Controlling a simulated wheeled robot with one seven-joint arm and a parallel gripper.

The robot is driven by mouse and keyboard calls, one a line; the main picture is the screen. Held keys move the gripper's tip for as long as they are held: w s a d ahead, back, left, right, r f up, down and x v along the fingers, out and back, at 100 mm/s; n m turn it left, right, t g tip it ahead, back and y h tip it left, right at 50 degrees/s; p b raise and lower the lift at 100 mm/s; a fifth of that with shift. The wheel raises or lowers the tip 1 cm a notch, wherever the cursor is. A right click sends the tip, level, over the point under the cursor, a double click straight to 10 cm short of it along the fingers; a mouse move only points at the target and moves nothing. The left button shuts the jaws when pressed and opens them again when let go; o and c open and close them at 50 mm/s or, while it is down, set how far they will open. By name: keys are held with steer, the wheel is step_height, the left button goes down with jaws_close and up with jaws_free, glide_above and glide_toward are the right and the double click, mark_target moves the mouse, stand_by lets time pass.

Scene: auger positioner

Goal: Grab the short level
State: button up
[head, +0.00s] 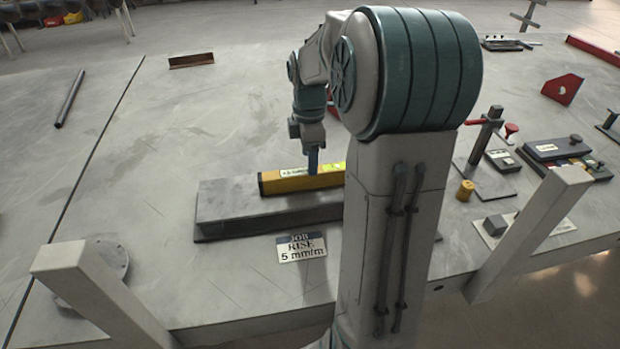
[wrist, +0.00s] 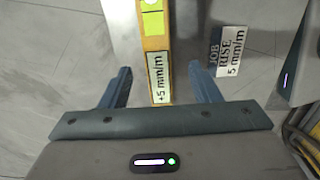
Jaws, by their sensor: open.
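The short level is a yellow bar (head: 300,181) lying on a grey block (head: 225,207); my arm hides its right end in the head view. In the wrist view the level (wrist: 153,50) has a green vial window and a "+5 mm/m" label, and its labelled end lies between my fingers. My gripper (head: 313,160) points down over the level in the head view. In the wrist view my gripper (wrist: 161,72) is open, with a finger on each side of the level and gaps visible. I cannot tell how far above it the fingertips are.
A "JOB RISE 5 mm/m" card (head: 302,247) lies in front of the block; it also shows in the wrist view (wrist: 229,52). A post stand (head: 487,140), a brass weight (head: 465,190) and a red bracket (head: 563,89) stand at right. The table's left side is mostly clear.

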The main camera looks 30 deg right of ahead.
mark_target(295, 179)
step_height(295, 179, down, 6)
steer(key=shift+w+d+r, duration=0.1)
steer(key=shift+r, duration=0.05)
steer(key=shift+c, duration=0.3)
jaws_close()
